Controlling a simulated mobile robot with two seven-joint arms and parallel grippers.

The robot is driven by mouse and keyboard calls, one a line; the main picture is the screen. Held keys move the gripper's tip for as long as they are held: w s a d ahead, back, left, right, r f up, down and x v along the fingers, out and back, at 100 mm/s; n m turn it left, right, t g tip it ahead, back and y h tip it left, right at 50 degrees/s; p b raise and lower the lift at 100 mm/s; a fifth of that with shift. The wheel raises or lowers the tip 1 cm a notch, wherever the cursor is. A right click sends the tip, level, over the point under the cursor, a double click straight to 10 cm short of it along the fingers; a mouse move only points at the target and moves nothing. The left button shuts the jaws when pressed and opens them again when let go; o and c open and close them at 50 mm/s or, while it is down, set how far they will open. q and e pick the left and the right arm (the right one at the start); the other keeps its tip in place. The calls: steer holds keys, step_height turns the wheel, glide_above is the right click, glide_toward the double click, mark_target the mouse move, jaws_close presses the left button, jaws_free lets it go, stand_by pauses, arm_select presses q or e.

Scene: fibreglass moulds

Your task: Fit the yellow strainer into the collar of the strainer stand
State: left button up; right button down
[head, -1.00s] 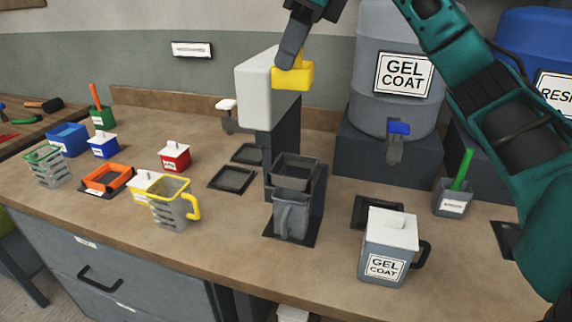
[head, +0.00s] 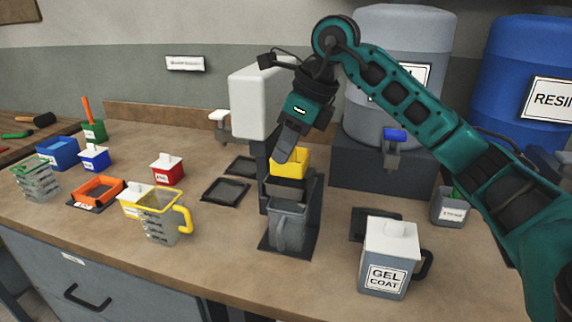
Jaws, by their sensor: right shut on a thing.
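The yellow strainer (head: 289,161) is a small square yellow cup. My right gripper (head: 284,150) is shut on it from above. The strainer is at the dark collar (head: 287,187) of the strainer stand (head: 308,212); its lower part is hidden by the collar's front or ends just above it, and I cannot tell if it is seated. A grey jug (head: 287,226) stands under the collar on the stand's dark base. My left gripper is not in view.
A gel coat pot (head: 390,257) with a white lid stands right of the stand. A clear jug with a yellow rim and handle (head: 163,214) stands to the left. A white box-shaped unit (head: 256,100) rises behind the stand. Bench space between the yellow-rimmed jug and stand is clear.

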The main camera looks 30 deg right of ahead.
steer(key=shift+f, duration=1.7)
steer(key=shift+f, duration=0.15)
steer(key=c, duration=1.1)
jaws_free()
steer(key=shift+r, duration=0.3)
steer(key=v, duration=1.1)
steer(key=shift+d+r+p, duration=0.1)
steer(key=shift+r+p, duration=0.25)
steer(key=shift+p, duration=0.05)
steer(key=shift+s, duration=0.15)
